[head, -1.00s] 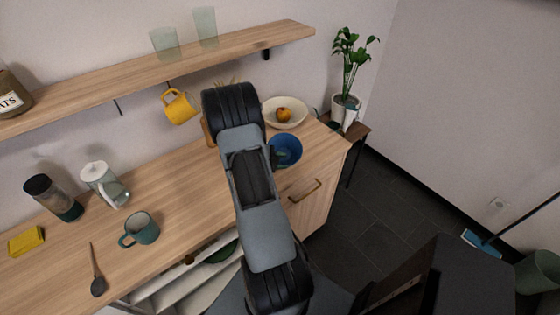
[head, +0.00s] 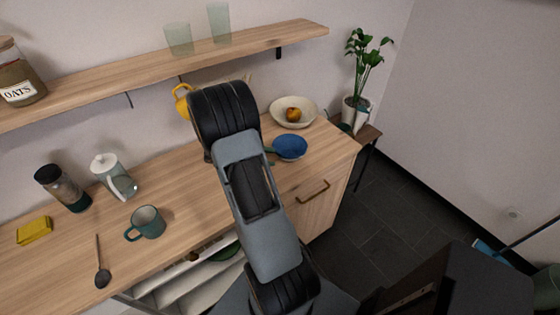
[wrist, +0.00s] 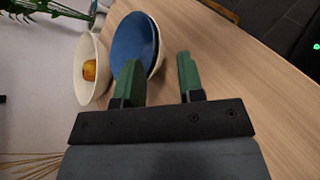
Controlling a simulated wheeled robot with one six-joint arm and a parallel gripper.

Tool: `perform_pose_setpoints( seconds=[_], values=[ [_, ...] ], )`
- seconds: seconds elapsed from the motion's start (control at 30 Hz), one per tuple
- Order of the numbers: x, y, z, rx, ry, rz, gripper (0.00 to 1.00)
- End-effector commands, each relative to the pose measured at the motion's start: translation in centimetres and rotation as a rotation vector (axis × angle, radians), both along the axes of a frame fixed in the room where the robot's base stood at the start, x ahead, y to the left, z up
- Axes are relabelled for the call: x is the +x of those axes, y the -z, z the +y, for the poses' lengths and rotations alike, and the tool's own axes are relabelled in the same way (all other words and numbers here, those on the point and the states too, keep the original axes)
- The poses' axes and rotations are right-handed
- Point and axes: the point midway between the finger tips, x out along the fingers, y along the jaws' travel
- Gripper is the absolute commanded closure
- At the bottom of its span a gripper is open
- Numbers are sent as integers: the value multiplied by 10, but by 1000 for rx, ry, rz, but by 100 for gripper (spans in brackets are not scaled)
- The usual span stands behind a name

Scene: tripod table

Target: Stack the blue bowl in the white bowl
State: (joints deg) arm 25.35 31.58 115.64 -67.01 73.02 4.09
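The blue bowl (head: 290,147) stands near the right end of the counter, in front of the white bowl. In the wrist view the blue bowl (wrist: 133,42) is at upper left. The white bowl (head: 277,106) holds an orange fruit (head: 293,114); the white bowl also shows in the wrist view (wrist: 83,52), left of the blue one. My gripper (wrist: 159,62) has two green fingers, apart with nothing clamped. The left finger overlaps the blue bowl in the wrist view, and the bowl's near rim appears between the fingers; contact cannot be told. In the head view my arm hides most of the gripper.
A shelf (head: 130,78) hangs above. A yellow mug (head: 183,101) is behind my arm.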

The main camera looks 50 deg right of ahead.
Motion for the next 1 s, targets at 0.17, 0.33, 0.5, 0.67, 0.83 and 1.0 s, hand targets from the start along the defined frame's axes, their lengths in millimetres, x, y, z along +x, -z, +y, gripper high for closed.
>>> perform_pose_setpoints(
  seconds=[0.17,0.33,0.5,0.67,0.83,1.0],
  values=[
    [13,-10,17,0,-3,-2,65],
    [17,-15,24,0,-1,-1,65],
    [18,-22,33,16,5,-32,65],
    [14,-49,76,117,34,-211,65],
    [4,-80,152,321,65,-512,65],
    [-10,-103,221,542,83,-785,65]
  ],
)
